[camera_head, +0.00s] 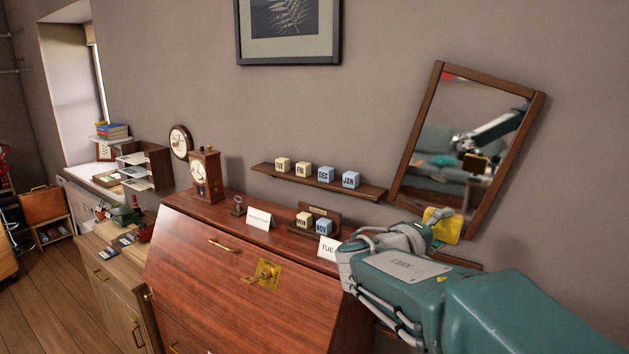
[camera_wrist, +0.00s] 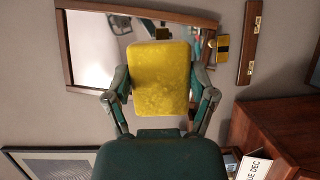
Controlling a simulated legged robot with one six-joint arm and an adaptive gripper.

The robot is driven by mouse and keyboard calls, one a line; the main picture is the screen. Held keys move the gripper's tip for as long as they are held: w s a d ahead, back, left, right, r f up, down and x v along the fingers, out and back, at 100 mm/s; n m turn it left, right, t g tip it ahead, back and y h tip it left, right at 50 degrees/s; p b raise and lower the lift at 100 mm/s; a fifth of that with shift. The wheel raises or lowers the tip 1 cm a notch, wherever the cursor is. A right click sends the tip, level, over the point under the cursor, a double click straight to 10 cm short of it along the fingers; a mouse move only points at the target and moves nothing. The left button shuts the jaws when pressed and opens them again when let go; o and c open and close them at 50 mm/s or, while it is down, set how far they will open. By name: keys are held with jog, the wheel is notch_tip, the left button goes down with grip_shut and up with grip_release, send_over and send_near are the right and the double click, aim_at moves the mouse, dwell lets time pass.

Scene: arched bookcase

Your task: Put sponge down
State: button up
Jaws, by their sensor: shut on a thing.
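A yellow sponge (camera_wrist: 161,78) is held between the fingers of my gripper (camera_wrist: 161,95) in the wrist view, with its broad face toward the camera. The fingers press on its left and right sides. In the head view the sponge (camera_head: 442,225) shows at the end of my teal arm, in front of the lower part of the mirror (camera_head: 462,140). My gripper (camera_head: 432,232) is shut on it there, close to the wall and right of the desk. The sponge is up in the air, and no surface shows directly under it.
A reddish wooden desk (camera_head: 215,265) has a clock (camera_head: 205,177), a white card (camera_head: 259,220) and letter blocks (camera_head: 304,220) on top. A narrow wall shelf (camera_head: 270,171) holds several more blocks. A framed picture (camera_head: 289,30) hangs above.

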jog(key=a+f+n+t+y, duration=0.3)
jog(key=f+n+y, duration=0.1)
jog(key=f, duration=1)
jog(key=a+f+n+t+y, duration=0.3)
jog(key=a+f+t+y, duration=0.1)
jog(key=f, duration=1.1)
jog(key=shift+w+a+n+y, duration=0.2)
jog(key=shift+w+n+y, duration=0.2)
jog(key=shift+y, duration=0.4)
